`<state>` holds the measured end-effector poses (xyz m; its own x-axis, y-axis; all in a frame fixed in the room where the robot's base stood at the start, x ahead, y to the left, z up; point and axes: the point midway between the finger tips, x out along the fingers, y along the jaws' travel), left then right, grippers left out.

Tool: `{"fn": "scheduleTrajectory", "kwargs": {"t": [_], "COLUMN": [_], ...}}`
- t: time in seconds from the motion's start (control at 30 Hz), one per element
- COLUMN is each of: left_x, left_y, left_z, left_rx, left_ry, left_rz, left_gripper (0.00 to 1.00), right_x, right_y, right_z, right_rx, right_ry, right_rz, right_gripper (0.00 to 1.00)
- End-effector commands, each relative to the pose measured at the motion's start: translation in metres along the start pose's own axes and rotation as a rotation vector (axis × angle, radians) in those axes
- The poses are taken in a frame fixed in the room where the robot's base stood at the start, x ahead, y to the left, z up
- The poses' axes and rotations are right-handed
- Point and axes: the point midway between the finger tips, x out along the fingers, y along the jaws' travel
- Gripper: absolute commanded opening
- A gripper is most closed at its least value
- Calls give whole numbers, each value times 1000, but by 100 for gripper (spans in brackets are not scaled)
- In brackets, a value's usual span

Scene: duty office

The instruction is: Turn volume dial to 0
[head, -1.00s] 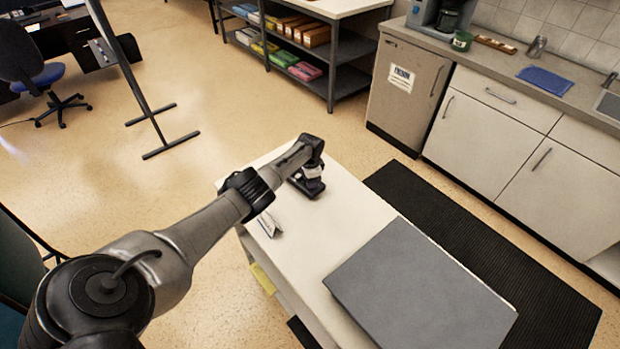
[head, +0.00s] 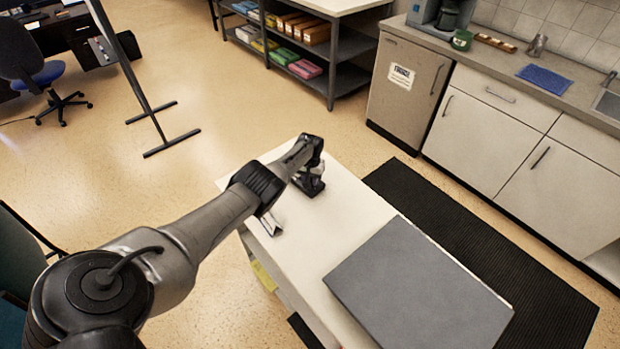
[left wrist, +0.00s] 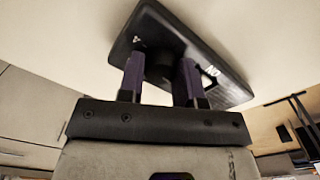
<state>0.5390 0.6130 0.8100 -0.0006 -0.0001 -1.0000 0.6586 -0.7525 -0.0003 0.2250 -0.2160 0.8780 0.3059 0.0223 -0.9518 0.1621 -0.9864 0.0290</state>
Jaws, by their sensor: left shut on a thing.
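A small black device (head: 313,188) lies on the white table near its far left end. The left wrist view shows it as a flat black panel (left wrist: 165,32) with small white markings. A round dark volume dial (left wrist: 158,67) stands out from it. My left gripper (head: 307,172) is over the device. In the left wrist view its two purple-dark fingers (left wrist: 160,72) are on either side of the dial, shut on it. The dial's pointer and scale cannot be read. My right gripper is in neither view.
A grey flat panel (head: 420,290) covers the near part of the white table (head: 350,215). A small white folded card (head: 270,224) stands by the left edge. A black mat (head: 450,225) lies between table and cabinets.

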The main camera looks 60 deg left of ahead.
Motion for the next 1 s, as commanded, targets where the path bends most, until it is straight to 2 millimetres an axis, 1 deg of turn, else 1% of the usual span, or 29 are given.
{"fn": "scheduleTrajectory", "kwargs": {"t": [0.2, 0.4, 0.63, 1.0], "left_x": [-1, -1, -1, -1], "left_y": [1, 0, 0, 0], "left_z": [-1, 0, 0, 0], "left_rx": [-152, -248, -305, -320], "left_ry": [1, 0, 1, 1], "left_rz": [1, 2, 1, 1], "left_gripper": [9, 9, 9, 9], "right_x": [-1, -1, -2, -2], "right_y": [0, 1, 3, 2], "right_z": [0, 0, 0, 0], "right_rx": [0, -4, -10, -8], "right_ry": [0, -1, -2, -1], "right_rz": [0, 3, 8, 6], "right_gripper": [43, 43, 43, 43]}}
